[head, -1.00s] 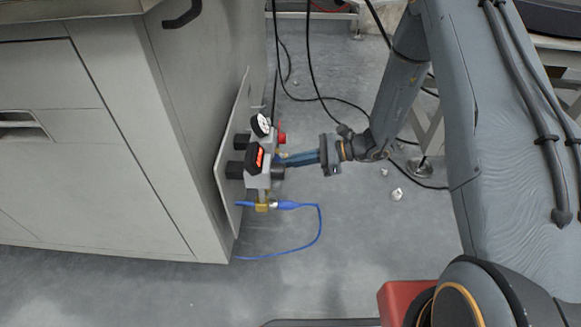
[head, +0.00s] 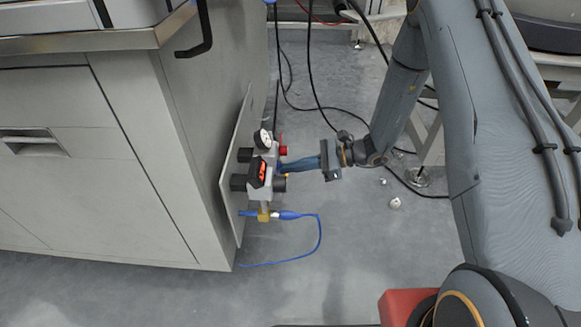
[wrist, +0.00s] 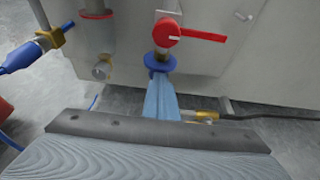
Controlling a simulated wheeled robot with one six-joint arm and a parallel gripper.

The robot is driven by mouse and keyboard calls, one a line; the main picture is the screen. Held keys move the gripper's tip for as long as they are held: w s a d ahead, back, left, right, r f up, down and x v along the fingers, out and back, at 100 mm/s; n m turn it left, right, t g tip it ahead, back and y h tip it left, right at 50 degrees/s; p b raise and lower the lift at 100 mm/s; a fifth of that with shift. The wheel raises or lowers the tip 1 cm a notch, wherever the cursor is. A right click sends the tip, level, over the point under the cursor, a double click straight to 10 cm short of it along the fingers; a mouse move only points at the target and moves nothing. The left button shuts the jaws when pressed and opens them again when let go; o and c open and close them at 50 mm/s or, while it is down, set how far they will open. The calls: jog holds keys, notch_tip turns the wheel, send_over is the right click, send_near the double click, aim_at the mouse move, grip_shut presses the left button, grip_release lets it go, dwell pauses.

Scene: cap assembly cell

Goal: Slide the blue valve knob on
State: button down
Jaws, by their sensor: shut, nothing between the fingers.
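A blue round, collar-like part (wrist: 161,63), which looks like the blue valve knob, sits at the end of a pale valve body with a red lever (wrist: 190,37) in the wrist view. My gripper (wrist: 157,77) has its two blue-grey fingers together, with the tips right at the near side of the blue part. I cannot tell whether they touch it. In the head view my gripper (head: 284,167) reaches left to the valve assembly on the panel, and the blue part is not made out there.
A blue hose (head: 318,240) loops below from a brass fitting (head: 263,215). The grey cabinet (head: 150,150) stands at left. Black cables cross the floor behind.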

jog(key=shift+r, duration=0.2)
notch_tip(320, 180, down, 5)
jog(key=b, duration=0.2)
jog(key=p+v, duration=0.4)
jog(key=v, duration=0.6)
jog(key=shift+r+p, duration=0.25)
jog(key=shift+p, duration=0.1)
jog(key=shift+s, duration=0.1)
